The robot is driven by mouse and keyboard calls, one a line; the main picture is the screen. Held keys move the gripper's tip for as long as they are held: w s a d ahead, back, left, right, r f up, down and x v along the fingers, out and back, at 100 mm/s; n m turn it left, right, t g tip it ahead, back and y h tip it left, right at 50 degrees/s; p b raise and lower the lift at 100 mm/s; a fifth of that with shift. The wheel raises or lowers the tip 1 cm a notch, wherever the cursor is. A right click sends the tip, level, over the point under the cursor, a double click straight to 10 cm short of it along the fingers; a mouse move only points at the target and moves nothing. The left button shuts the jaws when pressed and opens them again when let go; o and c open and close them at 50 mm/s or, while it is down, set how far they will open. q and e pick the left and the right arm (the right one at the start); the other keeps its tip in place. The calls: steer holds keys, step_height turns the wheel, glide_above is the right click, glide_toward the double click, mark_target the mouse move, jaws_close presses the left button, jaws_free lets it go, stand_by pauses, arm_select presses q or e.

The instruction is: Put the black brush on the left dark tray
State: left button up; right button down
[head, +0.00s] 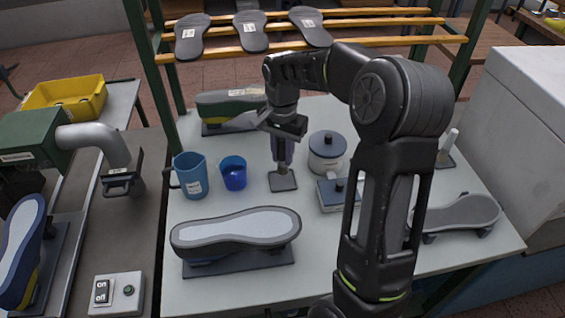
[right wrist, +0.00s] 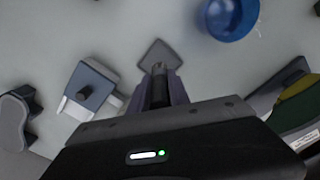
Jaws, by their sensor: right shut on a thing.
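My right gripper (head: 283,140) points down in the middle of the table and is shut on the black brush (head: 282,168). In the right wrist view the brush (right wrist: 158,88) is a dark upright shape between the fingers, partly hidden by them. The left dark tray (head: 284,183) is a small grey square plate directly below the gripper; it also shows in the right wrist view (right wrist: 157,52). The brush's lower end is at or just above the tray; I cannot tell whether it touches. My left gripper is not in view.
A blue cup (head: 233,173) and blue jug (head: 190,176) stand left of the tray, a lidded pot (head: 327,152) and blue-white box (head: 333,193) to its right. A shoe last (head: 236,229) lies in front. A white-handled thing (head: 449,142) stands farther right.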

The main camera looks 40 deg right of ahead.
mark_target(282, 164)
steer(key=shift+f+p, duration=0.35)
steer(key=shift+f, duration=1.5)
steer(key=shift+f, duration=0.15)
steer(key=c, duration=1.2)
jaws_free()
steer(key=shift+c, duration=0.2)
step_height(282, 164, up, 12)
steer(key=shift+r+b, duration=0.2)
steer(key=shift+b, duration=0.45)
